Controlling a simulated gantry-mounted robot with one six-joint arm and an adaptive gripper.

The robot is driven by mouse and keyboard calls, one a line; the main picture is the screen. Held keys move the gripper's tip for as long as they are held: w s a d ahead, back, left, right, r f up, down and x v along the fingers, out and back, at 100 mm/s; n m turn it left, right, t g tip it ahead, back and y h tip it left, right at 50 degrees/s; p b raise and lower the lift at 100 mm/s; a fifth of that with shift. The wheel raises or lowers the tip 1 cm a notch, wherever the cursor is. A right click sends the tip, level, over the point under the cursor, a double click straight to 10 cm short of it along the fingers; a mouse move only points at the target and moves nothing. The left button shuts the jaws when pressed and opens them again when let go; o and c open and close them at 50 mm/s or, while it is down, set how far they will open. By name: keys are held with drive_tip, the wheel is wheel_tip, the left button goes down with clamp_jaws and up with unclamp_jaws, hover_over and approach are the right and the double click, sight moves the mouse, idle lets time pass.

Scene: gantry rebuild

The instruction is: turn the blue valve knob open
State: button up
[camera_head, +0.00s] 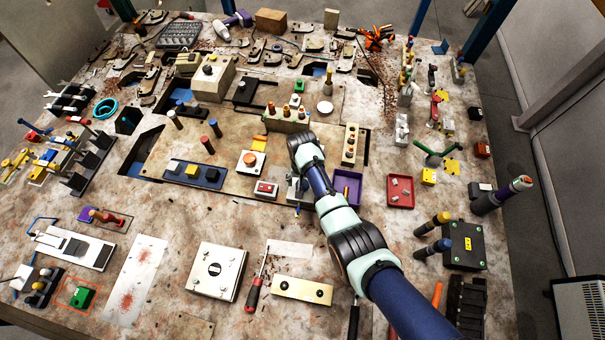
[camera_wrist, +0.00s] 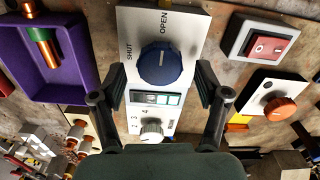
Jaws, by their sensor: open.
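The blue valve knob (camera_wrist: 160,66) sits on a light grey panel (camera_wrist: 187,25) in the wrist view, with "SHUT" printed on its left and "OPEN" above it. A small pale mark on the knob's top edge points roughly up, between the two words. My gripper (camera_wrist: 157,85) is open. Its dark fingers lie left and right of the panel, with their tips just below the knob's sides; the knob is not clamped. I cannot tell the height of the tips above the panel. In the head view my arm hides most of the panel and the knob.
Below the knob are a small display (camera_wrist: 155,97) and a pale numbered dial (camera_wrist: 151,133). A purple tray (camera_wrist: 58,82) lies left; a red rocker switch (camera_wrist: 270,47) and an orange knob (camera_wrist: 281,108) lie right. Tools and fixtures crowd the table (camera_head: 205,225).

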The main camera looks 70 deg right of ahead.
wheel_tip(320, 180, up, 11)
drive_tip(key=shift+r, duration=0.15)
idle(0.6)
drive_tip(key=w+a+r+n+t+h+p, duration=0.1)
drive_tip(key=w+a+r+n+t+p, duration=0.15)
drive_tip(key=w+a+r, duration=0.35)
drive_tip(key=w+a+r+n+t+h+p, duration=0.1)
drive_tip(key=w+a+r+n+t+p, duration=0.15)
drive_tip(key=a+r, duration=0.4)
drive_tip(key=w+a+r+n+t+h+p, duration=0.1)
drive_tip(key=w+a+r+n+t, duration=0.25)
drive_tip(key=a, duration=0.55)
drive_tip(key=s+a+r+n+t+y+p, duration=0.1)
drive_tip(key=a+r+n+t, duration=0.1)
drive_tip(key=a+r, duration=0.6)
drive_tip(key=s+a+r+n+t+y+p, duration=0.2)
drive_tip(key=a+r+n, duration=0.2)
drive_tip(key=a+r, duration=0.4)
drive_tip(key=shift+a+r+p, duration=0.3)
drive_tip(key=shift+a+r, duration=0.1)
drive_tip(key=shift+a, duration=0.85)
